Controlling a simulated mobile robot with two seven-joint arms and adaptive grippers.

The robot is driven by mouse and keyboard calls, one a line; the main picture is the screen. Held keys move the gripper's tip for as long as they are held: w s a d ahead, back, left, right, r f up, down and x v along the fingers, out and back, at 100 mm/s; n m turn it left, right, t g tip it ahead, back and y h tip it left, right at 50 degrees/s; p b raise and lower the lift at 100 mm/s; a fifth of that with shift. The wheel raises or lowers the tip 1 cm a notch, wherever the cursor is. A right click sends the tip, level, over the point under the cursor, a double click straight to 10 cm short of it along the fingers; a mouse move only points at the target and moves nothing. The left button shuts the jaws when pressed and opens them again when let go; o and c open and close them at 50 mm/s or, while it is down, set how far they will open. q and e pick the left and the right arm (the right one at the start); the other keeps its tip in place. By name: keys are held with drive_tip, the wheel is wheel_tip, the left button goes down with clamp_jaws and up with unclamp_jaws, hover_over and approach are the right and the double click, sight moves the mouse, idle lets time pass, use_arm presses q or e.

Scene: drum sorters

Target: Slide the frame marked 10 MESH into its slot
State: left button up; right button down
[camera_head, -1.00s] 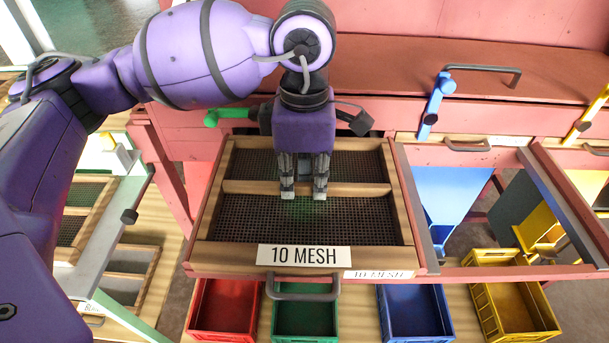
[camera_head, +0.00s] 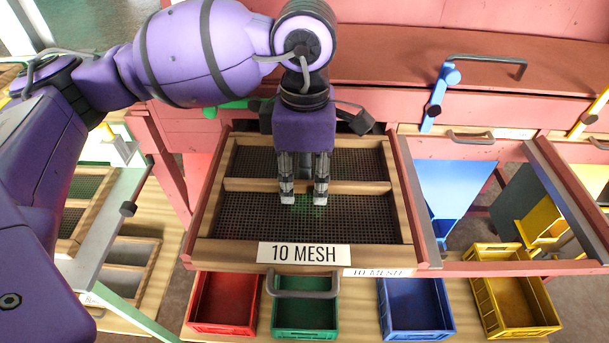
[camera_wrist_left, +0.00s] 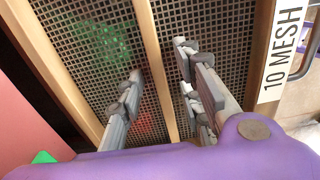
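The wooden frame marked 10 MESH (camera_head: 230,254) has dark mesh and a crossbar (camera_head: 350,188). It lies in the pink bay, its front edge close to the bay's own 10 MESH label (camera_head: 377,272). In the left wrist view the frame's label (camera_wrist_left: 284,47) is at the right. My left gripper (camera_head: 304,196) points down over the frame near the crossbar, fingers apart and empty. The left wrist view shows the fingers (camera_wrist_left: 165,90) apart with the crossbar between them in the picture. I cannot tell whether the fingertips touch the frame. My right gripper is not in view.
Red (camera_head: 224,303), green (camera_head: 305,318), blue (camera_head: 415,307) and yellow (camera_head: 515,305) bins stand below the bay. A grey handle (camera_head: 303,294) juts out at the front. A blue lever (camera_head: 438,98) stands to the right, beside an open bay with a blue chute (camera_head: 452,185).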

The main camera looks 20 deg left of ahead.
use_arm(q)
wheel_tip(320, 180, up, 12)
idle(0.6)
drive_tip(key=shift+w, duration=0.1)
